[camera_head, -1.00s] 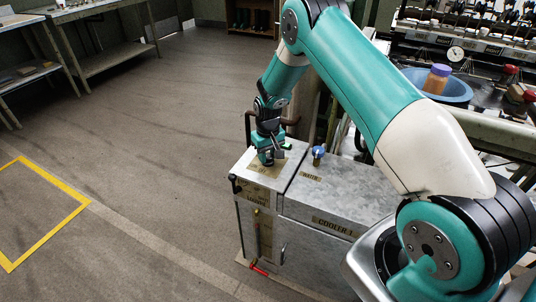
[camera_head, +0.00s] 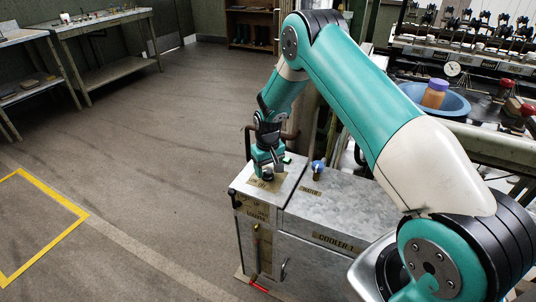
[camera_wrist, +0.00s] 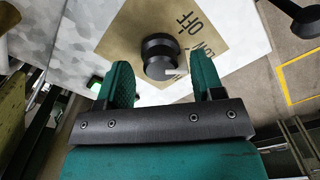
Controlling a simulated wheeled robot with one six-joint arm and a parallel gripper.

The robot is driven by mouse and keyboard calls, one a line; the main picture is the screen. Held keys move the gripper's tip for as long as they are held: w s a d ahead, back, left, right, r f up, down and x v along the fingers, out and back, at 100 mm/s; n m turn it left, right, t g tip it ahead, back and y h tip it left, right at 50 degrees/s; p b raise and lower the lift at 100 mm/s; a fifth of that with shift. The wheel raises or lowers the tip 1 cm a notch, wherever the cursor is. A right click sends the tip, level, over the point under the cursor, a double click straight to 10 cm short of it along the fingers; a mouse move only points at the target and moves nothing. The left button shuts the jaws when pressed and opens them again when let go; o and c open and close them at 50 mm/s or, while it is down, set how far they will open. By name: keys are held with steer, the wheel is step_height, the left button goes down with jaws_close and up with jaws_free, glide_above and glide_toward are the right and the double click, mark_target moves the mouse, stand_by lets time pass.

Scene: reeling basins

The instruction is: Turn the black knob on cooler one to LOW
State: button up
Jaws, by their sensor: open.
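Cooler one is the grey metal cabinet (camera_head: 340,215) marked "COOLER 1" in the head view. A black knob (camera_wrist: 158,52) sits on a tan label plate (camera_wrist: 128,35) on its top; in the head view the knob (camera_head: 267,177) is partly covered by my gripper. "OFF" is readable on the plate beside the knob; other lettering is partly cut off or hidden by a finger. I cannot tell which mark the knob points to. My gripper (camera_wrist: 162,72) is open, its two green fingers on either side of the knob in the picture; contact is not visible.
A blue-topped knob (camera_head: 318,167) stands on the cooler top right of my gripper. A black-tipped handle (camera_head: 233,192) and a red handle (camera_head: 258,287) are at the cooler's left side. A blue basin (camera_head: 458,103) lies behind right.

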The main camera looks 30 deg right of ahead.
mark_target(267, 170)
step_height(267, 170, up, 17)
stand_by(0.4)
steer(key=s+a+r+n+y+p, duration=0.1)
steer(key=s+a+r+n+p, duration=0.15)
steer(key=s+a+r, duration=0.55)
steer(key=s+a+r+n+y+p, duration=0.1)
steer(key=s+a+r+n+p, duration=0.15)
steer(key=s+a+r, duration=0.6)
steer(key=s+a+r+n+y+p, duration=0.1)
steer(key=s+r+p, duration=0.1)
steer(key=s, duration=0.6)
steer(key=s+a+r+n+y+p, duration=0.1)
steer(key=s+a+r+p, duration=0.1)
steer(key=s+r, duration=0.3)
steer(key=s, duration=0.4)
steer(key=shift+r+n, duration=0.15)
steer(key=shift+n, duration=0.15)
steer(key=shift+a, duration=0.1)
